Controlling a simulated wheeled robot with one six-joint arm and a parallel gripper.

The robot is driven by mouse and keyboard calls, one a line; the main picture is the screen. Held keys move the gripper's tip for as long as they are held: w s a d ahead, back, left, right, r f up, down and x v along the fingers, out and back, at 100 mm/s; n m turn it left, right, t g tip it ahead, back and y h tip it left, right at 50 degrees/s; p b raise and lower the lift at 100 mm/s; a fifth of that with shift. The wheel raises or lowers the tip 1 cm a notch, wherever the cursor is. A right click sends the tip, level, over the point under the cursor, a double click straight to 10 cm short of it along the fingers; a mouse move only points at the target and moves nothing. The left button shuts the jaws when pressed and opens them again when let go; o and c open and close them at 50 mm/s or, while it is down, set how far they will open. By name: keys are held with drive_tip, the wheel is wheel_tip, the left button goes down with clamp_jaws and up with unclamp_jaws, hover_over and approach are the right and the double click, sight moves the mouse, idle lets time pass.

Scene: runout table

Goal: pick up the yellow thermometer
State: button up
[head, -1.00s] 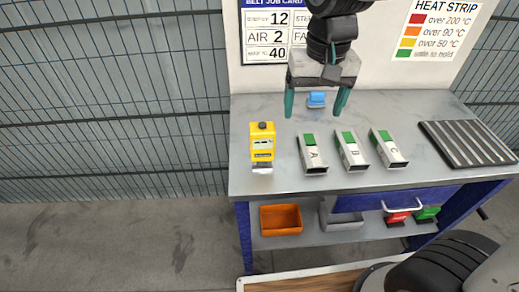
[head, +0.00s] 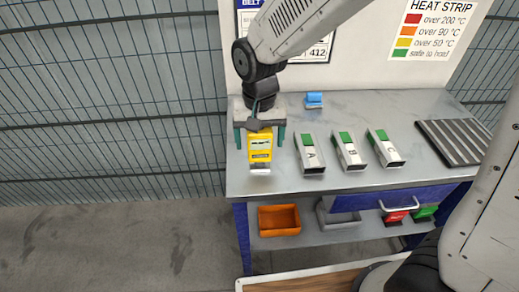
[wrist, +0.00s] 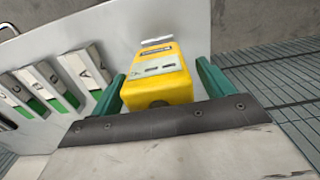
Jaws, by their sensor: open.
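The yellow thermometer (head: 260,147) stands at the left end of the grey table top. It has a pale label on its face and a silvery foot at its front. My gripper (head: 259,142) is open, with its two teal fingers on either side of the thermometer's upper part. My gripper hides the thermometer's top in the head view.
Silvery blocks with green patches, A (head: 309,153), B (head: 348,151) and C (head: 385,148), stand right of the thermometer. A blue object (head: 314,100) lies at the back, and a ribbed dark tray (head: 455,143) at the right. An orange bin (head: 279,220) sits on the lower shelf.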

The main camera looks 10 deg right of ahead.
drive_tip(key=shift+f, duration=0.2)
drive_tip(key=c, duration=1.1)
drive_tip(key=shift+o, duration=0.2)
drive_tip(key=shift+r, duration=0.45)
drive_tip(key=r, duration=0.3)
drive_tip(key=shift+s, duration=0.2)
drive_tip(key=s+d+r, duration=0.1)
drive_tip(key=s, duration=1.4)
drive_tip(key=shift+s, duration=0.3)
drive_tip(key=shift+d, duration=0.1)
